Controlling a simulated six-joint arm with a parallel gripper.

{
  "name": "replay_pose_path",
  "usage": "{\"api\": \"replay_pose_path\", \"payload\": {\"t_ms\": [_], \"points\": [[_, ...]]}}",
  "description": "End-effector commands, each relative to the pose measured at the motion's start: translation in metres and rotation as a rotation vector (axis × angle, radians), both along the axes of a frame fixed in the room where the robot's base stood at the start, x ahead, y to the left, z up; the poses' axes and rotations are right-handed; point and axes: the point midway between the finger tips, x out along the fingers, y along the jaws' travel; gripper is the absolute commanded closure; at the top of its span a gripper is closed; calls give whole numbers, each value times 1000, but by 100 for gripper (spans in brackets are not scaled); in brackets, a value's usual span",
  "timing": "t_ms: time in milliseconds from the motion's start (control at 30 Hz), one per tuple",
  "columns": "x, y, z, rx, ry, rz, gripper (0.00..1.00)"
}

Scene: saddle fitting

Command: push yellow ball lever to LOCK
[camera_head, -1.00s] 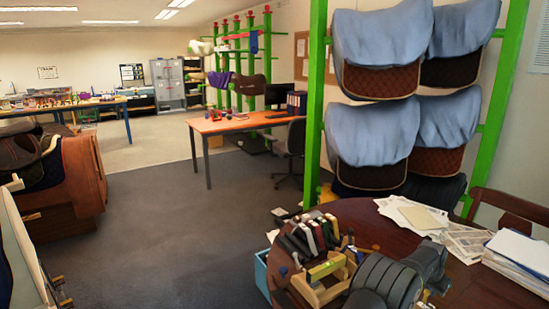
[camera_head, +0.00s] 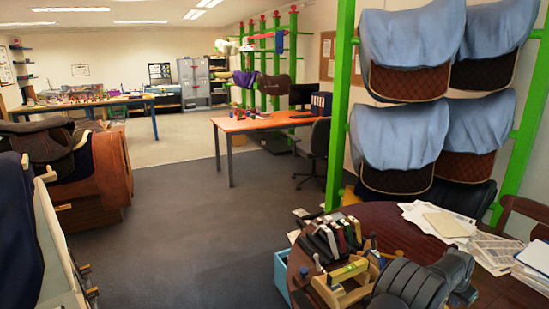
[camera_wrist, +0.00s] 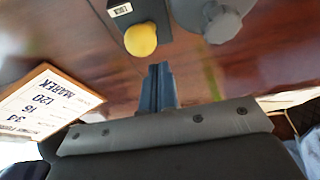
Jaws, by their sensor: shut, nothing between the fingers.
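In the wrist view a yellow ball (camera_wrist: 141,39) sits at the end of a dark grey block (camera_wrist: 140,13) that carries a small white label (camera_wrist: 121,10). The label's lettering is too small to read. My gripper (camera_wrist: 157,72) is shut with nothing between its blue-grey fingers. Its tips point toward the ball and appear just below and slightly right of it in the picture, with a small gap in the image. I cannot tell the gap in depth. I cannot make out the yellow ball or my gripper in the head view.
In the wrist view a grey rounded part (camera_wrist: 222,24) is right of the ball, and a wood-framed card (camera_wrist: 48,103) reading MAREK lies left. In the head view the dark wooden table (camera_head: 395,225) holds papers (camera_head: 440,222) and a tool rack (camera_head: 335,235).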

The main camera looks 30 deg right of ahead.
Motion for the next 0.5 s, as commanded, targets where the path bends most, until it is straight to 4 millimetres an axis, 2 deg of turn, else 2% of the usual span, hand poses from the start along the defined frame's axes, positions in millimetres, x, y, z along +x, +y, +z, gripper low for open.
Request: {"api": "replay_pose_path", "payload": {"t_ms": [167, 500], "points": [[0, -1, 6, -1, 0, 0, 100], [0, -1, 34, -2, -1, 0, 100]]}}
